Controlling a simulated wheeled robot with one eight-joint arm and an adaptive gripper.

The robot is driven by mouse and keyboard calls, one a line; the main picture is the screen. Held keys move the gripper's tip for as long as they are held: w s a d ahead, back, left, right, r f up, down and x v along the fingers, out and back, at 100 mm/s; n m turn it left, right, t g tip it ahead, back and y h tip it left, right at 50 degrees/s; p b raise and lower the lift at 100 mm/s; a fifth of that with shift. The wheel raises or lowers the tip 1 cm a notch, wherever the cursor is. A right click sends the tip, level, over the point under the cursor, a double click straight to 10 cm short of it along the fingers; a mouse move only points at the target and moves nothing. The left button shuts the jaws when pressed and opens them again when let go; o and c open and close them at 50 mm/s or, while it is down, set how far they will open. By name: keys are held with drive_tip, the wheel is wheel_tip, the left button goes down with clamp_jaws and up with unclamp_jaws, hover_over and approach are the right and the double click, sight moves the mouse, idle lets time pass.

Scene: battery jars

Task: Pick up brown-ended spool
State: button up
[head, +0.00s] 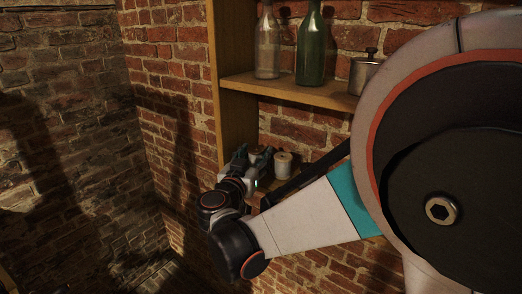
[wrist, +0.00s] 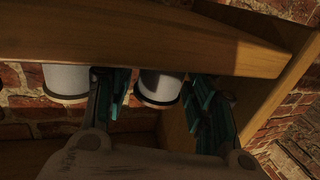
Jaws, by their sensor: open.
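My gripper (head: 253,156) is open at the lower shelf in the head view. A small spool with a brownish top (head: 257,149) shows partly between its fingers. A pale spool (head: 283,164) stands upright just to the right of the gripper. In the wrist view my gripper (wrist: 157,84) has its teal fingers apart. A white spool with a tan-brown end rim (wrist: 160,87) lies between them, with a gap toward the right finger. One end of each is hidden by the board.
A wooden shelf (head: 300,92) above holds a clear bottle (head: 267,48), a green bottle (head: 310,48) and a lidded metal pot (head: 364,75). The shelf's upright (head: 236,60) is close to the gripper. In the wrist view a wooden board (wrist: 130,33) crosses the top.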

drive_tip(key=shift+w, duration=0.3)
drive_tip(key=shift+s+r, duration=0.1)
drive_tip(key=shift+s, duration=0.05)
drive_tip(key=c, duration=0.7)
